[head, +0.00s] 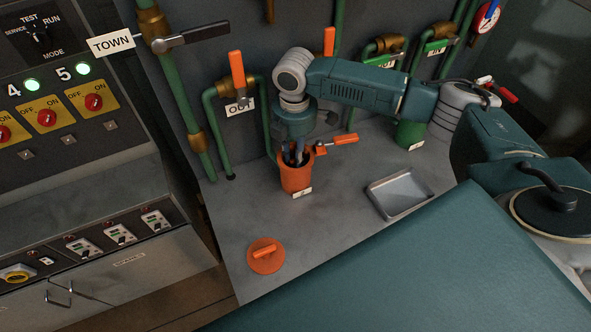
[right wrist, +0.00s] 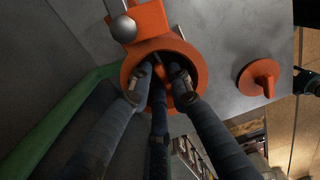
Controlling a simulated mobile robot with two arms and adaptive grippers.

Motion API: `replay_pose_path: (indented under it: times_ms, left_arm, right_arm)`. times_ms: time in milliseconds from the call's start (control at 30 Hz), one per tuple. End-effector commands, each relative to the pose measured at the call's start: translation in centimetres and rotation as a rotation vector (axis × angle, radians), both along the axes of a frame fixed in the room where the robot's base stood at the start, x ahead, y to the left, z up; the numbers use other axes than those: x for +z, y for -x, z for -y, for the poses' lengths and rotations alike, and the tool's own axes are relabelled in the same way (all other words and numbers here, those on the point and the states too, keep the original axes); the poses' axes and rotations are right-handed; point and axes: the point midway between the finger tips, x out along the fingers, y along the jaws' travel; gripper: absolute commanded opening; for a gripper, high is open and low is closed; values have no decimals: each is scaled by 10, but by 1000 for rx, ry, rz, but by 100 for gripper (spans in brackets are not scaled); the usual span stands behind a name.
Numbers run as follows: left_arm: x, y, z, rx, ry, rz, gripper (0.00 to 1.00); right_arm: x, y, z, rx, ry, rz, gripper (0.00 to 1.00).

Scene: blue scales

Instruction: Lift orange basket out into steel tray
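An orange strainer pot (head: 296,178) stands upright on the grey bench with its top open; it also shows in the right wrist view (right wrist: 203,68). My right gripper (head: 298,158) points straight down with its fingertips inside the pot's mouth. In the right wrist view my right gripper (right wrist: 160,80) has its fingers around a small orange part (right wrist: 184,98) inside, probably of the basket. Whether they grip it is not clear. The rest of the basket is hidden. The steel tray (head: 400,192) lies empty to the right of the pot. My left gripper is out of view.
A round orange lid (head: 266,256) lies on the bench in front of the pot; it also shows in the right wrist view (right wrist: 260,78). An orange-handled valve (head: 343,140) sits right behind the pot. Green pipes (head: 220,138) rise behind. A control cabinet (head: 75,140) stands left.

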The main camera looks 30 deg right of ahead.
Motion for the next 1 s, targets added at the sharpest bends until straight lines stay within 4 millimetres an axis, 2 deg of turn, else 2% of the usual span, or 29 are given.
replay_pose_path:
  times_ms: [33,67,267,567,767,1000]
  left_arm:
    - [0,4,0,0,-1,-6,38]
    - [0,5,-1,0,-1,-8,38]
    - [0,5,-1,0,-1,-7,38]
    - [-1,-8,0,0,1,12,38]
    - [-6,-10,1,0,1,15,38]
    - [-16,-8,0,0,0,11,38]
  right_arm:
    - [0,0,0,0,0,0,5]
    - [0,0,0,0,0,0,0]
    - [1,0,0,0,-1,1,0]
    - [6,-1,0,0,-2,2,0]
    - [27,-1,0,1,-1,5,0]
    - [73,-2,-1,0,-3,5,0]
